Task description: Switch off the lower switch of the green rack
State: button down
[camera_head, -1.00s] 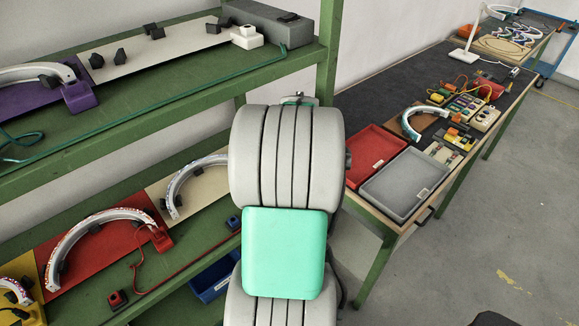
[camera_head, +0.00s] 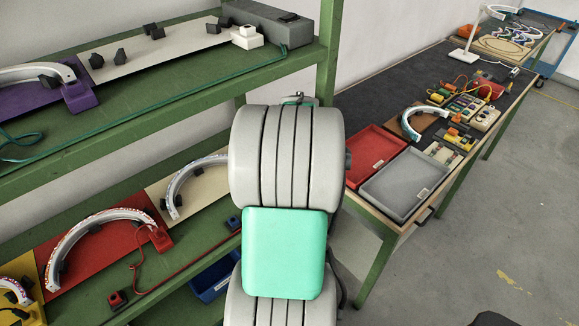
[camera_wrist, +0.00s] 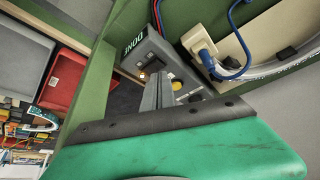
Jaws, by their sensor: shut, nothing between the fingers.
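The green rack (camera_head: 205,80) stands at the left in the head view, with an upper and a lower shelf. A grey box marked DONE (camera_wrist: 129,68) shows in the wrist view, with a yellow round button (camera_wrist: 177,86) and a small lit spot. My gripper (camera_wrist: 158,80) is shut and empty, its fingers in front of this box's face. I cannot tell whether they touch it. The fingers cover part of the face, and the switch itself is not clear. In the head view my arm hides the gripper and this box. Another grey box (camera_head: 262,22) sits on the upper shelf.
A cream connector (camera_wrist: 200,42) with a blue cable lies beside the box in the wrist view. A green rack post (camera_wrist: 92,85) stands close to its left. Arcs on coloured boards line both shelves. A table with red (camera_head: 372,150) and grey (camera_head: 405,185) trays stands at the right.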

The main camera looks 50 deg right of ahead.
jog(key=shift+f+b, duration=0.6)
jog(key=shift+f, duration=0.15)
dwell(0.5)
jog(key=shift+r+p, duration=2)
jog(key=shift+r, duration=1.55)
